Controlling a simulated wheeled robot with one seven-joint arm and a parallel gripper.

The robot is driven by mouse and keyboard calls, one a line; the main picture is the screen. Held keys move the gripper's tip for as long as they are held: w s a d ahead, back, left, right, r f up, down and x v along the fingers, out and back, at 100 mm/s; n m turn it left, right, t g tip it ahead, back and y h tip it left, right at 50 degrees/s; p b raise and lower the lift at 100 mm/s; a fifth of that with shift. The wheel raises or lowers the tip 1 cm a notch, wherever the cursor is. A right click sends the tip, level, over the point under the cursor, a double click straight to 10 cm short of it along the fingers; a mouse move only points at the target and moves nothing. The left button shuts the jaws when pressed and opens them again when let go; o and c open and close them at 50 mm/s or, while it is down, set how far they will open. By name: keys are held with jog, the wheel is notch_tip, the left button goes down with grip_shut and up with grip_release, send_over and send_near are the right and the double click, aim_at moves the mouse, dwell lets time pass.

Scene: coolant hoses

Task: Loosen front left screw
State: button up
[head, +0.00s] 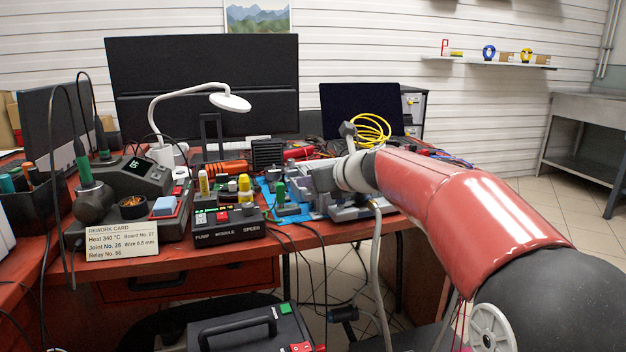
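My arm reaches in from the right over the red workbench (345,232). My gripper (318,182) is at the far end of the arm, above a grey fixture (352,212) on the bench. It is small and partly merged with the clutter, so whether its fingers are open or shut cannot be told. A green-handled tool (280,194) stands upright over the blue mat (266,190), left of my gripper. The front left screw cannot be made out; the area around the gripper is too small and crowded.
A pump unit (229,221), yellow-capped bottles (245,188), a soldering station (134,175) and a rework card (121,240) crowd the left. A white lamp (230,102) overhangs the bench. Yellow hose (371,130) lies behind my wrist. A black case (250,330) sits low in front.

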jog(key=shift+w+a+f, duration=0.15)
jog(key=shift+w+a, duration=0.1)
jog(key=shift+w, duration=0.15)
jog(key=shift+c, duration=0.3)
